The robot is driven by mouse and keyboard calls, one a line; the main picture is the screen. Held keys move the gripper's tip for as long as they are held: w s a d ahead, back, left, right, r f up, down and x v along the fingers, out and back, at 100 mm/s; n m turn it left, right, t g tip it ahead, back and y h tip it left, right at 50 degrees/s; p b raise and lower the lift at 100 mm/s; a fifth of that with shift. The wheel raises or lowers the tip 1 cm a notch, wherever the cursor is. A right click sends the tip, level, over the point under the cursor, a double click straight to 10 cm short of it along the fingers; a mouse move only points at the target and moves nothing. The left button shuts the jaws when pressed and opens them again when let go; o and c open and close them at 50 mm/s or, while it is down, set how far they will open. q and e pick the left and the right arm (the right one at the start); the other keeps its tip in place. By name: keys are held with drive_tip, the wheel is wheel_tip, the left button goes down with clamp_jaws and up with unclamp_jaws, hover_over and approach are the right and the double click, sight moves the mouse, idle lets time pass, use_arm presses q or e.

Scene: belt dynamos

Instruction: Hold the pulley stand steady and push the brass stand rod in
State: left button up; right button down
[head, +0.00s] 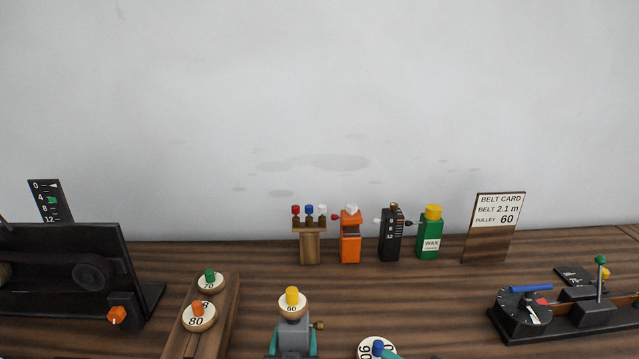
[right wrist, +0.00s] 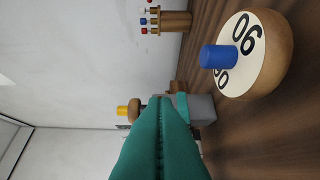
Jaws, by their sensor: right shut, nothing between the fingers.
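The grey pulley stand (head: 293,338) is at the bottom middle of the head view, with a pulley marked 60 and a yellow knob on top. Teal fingers of my left gripper (head: 292,350) lie against both its sides. The brass stand rod (head: 319,325) sticks out of its right side. My right gripper (head: 387,353) is shut and empty, to the right of the rod and apart from it in the head view.
A pulley marked 90 (head: 366,348) with a blue knob lies beside my right gripper. A wooden rack (head: 228,315) with pulleys 70 and 80 stands left of the stand. A dark machine (head: 122,255) is far left, another device (head: 510,328) far right. Small tools line the back.

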use_arm(q)
drive_tip(key=shift+o, duration=1.4)
